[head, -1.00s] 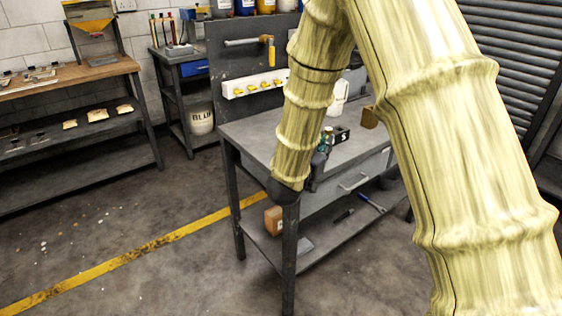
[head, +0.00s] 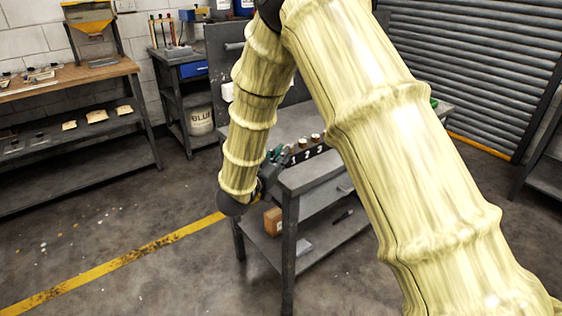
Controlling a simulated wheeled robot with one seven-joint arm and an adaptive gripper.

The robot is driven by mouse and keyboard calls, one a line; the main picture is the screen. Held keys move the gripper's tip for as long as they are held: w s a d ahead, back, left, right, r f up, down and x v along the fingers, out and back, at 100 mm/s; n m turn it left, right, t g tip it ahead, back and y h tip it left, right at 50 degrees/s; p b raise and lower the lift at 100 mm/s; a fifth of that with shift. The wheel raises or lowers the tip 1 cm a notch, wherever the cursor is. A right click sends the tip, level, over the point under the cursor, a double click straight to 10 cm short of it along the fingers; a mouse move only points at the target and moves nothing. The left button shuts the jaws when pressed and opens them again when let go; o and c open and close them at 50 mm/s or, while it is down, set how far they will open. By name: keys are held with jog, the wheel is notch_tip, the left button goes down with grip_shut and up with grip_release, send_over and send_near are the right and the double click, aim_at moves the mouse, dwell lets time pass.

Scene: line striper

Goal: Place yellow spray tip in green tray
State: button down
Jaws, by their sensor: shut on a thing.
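My gripper (head: 268,172) is a dark shape by the left front corner of the grey bench (head: 325,170), partly hidden behind my wrist. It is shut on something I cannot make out. A teal bit (head: 275,153) shows at its upper side; whether it is part of the gripper is unclear. No yellow spray tip can be made out now. A small green patch (head: 433,102) shows at the bench's right, beyond my arm; I cannot tell whether it is the green tray.
A black strip (head: 307,155) numbered 1, 2, 3 with brownish round tops lies on the bench beside my gripper. A wooden-topped bench (head: 70,78) stands left. Floor between is open.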

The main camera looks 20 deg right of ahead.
jog(key=shift+f, duration=1.1)
jog(key=shift+f, duration=0.45)
jog(key=c, duration=1.5)
grip_release()
jog(key=shift+c, duration=0.2)
